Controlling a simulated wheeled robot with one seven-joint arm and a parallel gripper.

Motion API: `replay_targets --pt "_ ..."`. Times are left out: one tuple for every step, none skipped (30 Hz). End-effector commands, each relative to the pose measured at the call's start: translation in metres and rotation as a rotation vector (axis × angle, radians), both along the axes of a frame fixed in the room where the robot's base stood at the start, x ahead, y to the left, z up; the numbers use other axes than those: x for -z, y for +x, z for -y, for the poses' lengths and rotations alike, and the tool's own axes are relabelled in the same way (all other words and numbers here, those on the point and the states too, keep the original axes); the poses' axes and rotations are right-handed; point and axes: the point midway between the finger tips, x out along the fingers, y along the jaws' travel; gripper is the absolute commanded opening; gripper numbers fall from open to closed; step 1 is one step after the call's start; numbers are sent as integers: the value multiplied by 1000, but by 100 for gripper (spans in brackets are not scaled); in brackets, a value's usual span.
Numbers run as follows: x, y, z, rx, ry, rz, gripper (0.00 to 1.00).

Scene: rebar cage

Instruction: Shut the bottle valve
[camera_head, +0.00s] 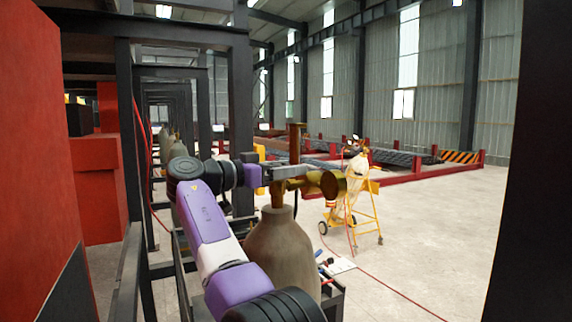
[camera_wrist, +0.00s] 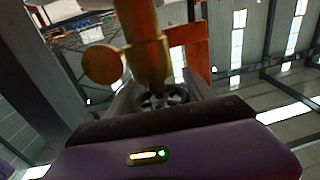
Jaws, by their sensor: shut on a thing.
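A grey-brown gas bottle (camera_head: 283,245) stands upright in the lower middle of the head view. A brass valve (camera_head: 278,192) tops it, with a round brass end (camera_head: 331,184) pointing right. My gripper (camera_head: 294,171) reaches in from the left at valve height. In the wrist view the brass valve body (camera_wrist: 146,45) rises above my gripper (camera_wrist: 163,97). A small dark handwheel (camera_wrist: 164,99) sits between the fingers, and they are shut on it. The fingers hide part of the valve in the head view. The handwheel's turn position cannot be told.
A dark steel frame (camera_head: 240,110) stands behind the arm. A red block (camera_head: 45,150) fills the left edge. A yellow trolley (camera_head: 361,205) stands on the open floor to the right, with a red hose (camera_head: 385,285) across it. A dark post (camera_head: 530,170) borders the right.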

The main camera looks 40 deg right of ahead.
Motion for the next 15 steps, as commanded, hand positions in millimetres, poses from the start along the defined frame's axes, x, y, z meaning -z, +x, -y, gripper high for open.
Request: replay_targets --pt "-1 -1 1 15 4 -3 21" --pt "-1 -1 1 23 4 -3 21" --pt "0 -1 1 34 4 -3 21" --pt "-1 -2 1 40 4 -3 21" --pt "-1 -2 1 47 4 -3 21" --pt "0 -2 1 57 4 -2 21" --pt "0 -2 1 63 5 -4 21" --pt "0 -2 1 68 5 -3 21" --pt "0 -3 1 76 6 -3 21" --pt "0 -3 1 82 6 -3 21" --pt "1 -3 1 87 6 -3 21" --pt "1 -3 1 93 6 -3 21" --pt "1 -3 1 97 6 -3 21" --pt "1 -3 1 101 6 -4 21" --pt "1 -4 0 107 5 -2 21"
